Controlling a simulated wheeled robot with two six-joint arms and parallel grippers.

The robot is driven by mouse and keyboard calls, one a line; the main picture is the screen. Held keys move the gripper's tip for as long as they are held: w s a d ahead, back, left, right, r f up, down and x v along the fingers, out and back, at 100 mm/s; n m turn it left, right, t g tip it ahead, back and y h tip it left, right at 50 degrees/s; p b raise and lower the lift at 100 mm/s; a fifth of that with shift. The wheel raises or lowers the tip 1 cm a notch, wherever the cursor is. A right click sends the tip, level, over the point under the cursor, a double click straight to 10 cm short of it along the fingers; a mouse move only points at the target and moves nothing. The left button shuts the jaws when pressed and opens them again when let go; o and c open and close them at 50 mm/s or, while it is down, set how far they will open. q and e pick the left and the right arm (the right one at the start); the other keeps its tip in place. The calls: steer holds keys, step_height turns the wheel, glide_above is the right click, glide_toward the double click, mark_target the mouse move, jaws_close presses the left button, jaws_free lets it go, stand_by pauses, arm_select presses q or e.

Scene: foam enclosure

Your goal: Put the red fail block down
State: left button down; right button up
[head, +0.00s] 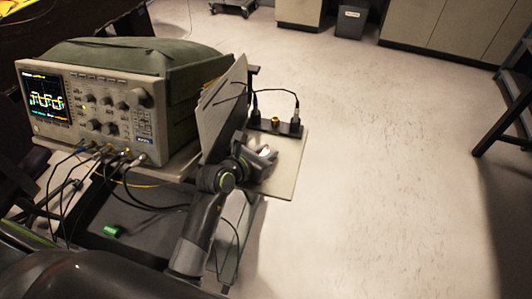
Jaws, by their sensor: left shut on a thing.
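My left gripper (266,155) is at the end of the arm that rises from the bottom of the head view. It is over the pale board (287,172), in front of the tilted grey panel. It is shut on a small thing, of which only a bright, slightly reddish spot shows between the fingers. I take this for the red fail block; the fingers hide most of it. I cannot tell whether it touches the board. A small green block (112,231) lies on the dark surface at lower left. My right gripper is not in view.
An oscilloscope (95,105) with several cables stands at left. A tilted grey panel (222,108) rises close beside my gripper. A black strip with connectors and a cable (270,127) lies at the board's far edge. Open floor (400,170) is at right.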

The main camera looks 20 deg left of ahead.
arm_select(q)
steer(key=shift+f, duration=0.2)
steer(key=c, duration=1.5)
jaws_free()
steer(key=shift+c, duration=0.2)
steer(key=shift+o, duration=1.4)
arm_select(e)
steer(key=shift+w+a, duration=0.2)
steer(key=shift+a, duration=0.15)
